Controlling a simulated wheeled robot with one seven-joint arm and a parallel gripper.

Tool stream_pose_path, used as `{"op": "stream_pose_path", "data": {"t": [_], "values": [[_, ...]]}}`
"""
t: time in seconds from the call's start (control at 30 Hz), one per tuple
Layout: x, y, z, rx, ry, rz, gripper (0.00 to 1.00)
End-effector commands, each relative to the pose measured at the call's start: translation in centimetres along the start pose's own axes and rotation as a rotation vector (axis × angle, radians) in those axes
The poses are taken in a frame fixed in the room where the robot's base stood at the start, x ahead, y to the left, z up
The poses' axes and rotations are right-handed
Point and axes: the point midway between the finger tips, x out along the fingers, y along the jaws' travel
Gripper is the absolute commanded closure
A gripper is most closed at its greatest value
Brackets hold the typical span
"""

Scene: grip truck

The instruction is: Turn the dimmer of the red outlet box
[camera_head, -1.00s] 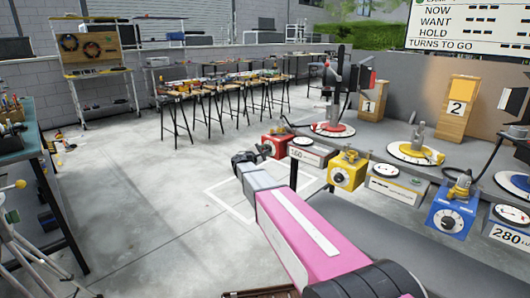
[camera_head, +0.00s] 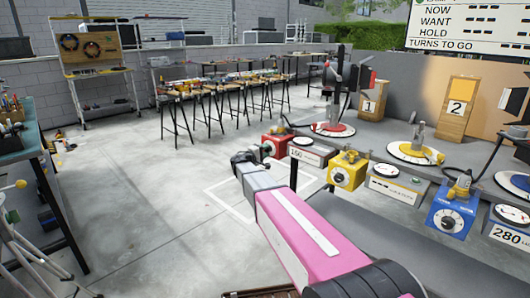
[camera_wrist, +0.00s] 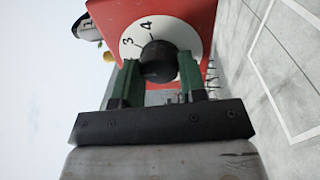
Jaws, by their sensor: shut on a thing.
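The red outlet box (camera_head: 277,145) stands at the left end of the row of coloured boxes. In the wrist view its red face (camera_wrist: 190,12) carries a white dial (camera_wrist: 195,38) with the numbers 3 and 4 showing. The black dimmer knob (camera_wrist: 158,60) sits at the dial's middle. My gripper (camera_wrist: 158,82) has its two green fingers on either side of the knob, shut on it. In the head view my gripper (camera_head: 250,157) reaches the front of the red box. The rest of the dial's numbers are hidden or not readable.
A yellow box (camera_head: 347,171) and a blue box (camera_head: 452,212) with dials stand further right along the bench. Round gauges sit between them. A sign board (camera_head: 468,26) hangs at the upper right.

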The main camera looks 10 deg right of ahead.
Motion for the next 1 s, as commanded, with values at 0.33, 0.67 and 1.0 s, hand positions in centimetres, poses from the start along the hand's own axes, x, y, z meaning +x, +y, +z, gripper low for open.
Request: {"op": "stream_pose_path", "data": {"t": [0.33, 0.67, 1.0], "values": [[-0.07, -0.07, 0.06, 0.021, -0.001, -0.002, 0.85], [-0.06, -0.06, 0.06, 0.02, -0.001, -0.002, 0.36], [-0.74, -0.02, 0.07, 0.02, -0.001, -0.001, 0.36]]}}
